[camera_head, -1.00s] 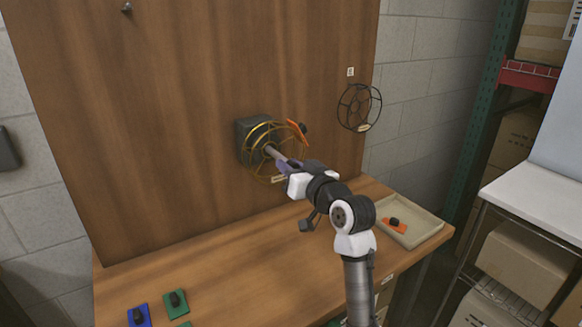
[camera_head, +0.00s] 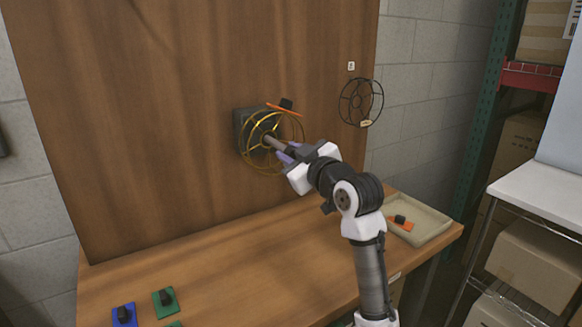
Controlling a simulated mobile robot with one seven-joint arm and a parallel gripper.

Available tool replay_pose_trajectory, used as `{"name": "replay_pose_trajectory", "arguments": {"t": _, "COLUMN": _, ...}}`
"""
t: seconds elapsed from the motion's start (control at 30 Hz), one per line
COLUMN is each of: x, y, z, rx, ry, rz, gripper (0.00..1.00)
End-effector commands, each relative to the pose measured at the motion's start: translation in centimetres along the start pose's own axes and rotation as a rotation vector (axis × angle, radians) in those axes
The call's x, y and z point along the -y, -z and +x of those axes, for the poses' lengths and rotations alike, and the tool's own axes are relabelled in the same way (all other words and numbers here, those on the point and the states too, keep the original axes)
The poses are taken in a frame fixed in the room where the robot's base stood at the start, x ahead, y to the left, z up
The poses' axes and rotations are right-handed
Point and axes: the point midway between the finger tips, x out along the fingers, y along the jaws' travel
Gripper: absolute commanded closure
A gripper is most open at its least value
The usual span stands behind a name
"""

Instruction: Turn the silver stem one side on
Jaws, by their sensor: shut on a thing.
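The silver stem (camera_head: 274,144) sticks out from the middle of a gold wire ring frame (camera_head: 252,163), which is set against a dark box (camera_head: 239,124) on the upright wooden board. An orange plate with a black knob (camera_head: 284,108) sits at the top of the gold frame. My gripper (camera_head: 287,153) reaches in from the lower right, with its purplish fingers shut at the stem's outer end. The fingers partly hide that end.
A black wire ring (camera_head: 361,102) hangs on the board to the right. A beige tray (camera_head: 428,222) with an orange piece (camera_head: 401,222) stands at the bench's right end. A blue piece (camera_head: 124,315) and a green piece (camera_head: 165,302) lie at the front left. The middle bench is clear.

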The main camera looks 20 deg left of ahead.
Motion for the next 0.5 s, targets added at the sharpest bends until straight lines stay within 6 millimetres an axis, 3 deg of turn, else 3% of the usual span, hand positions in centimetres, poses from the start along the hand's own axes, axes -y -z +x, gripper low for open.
{"name": "replay_pose_trajectory", "arguments": {"t": 0.5, "x": 0.05, "y": -0.14, "z": 0.0, "rx": 0.001, "ry": 0.0, "rz": -0.343, "gripper": 0.99}}
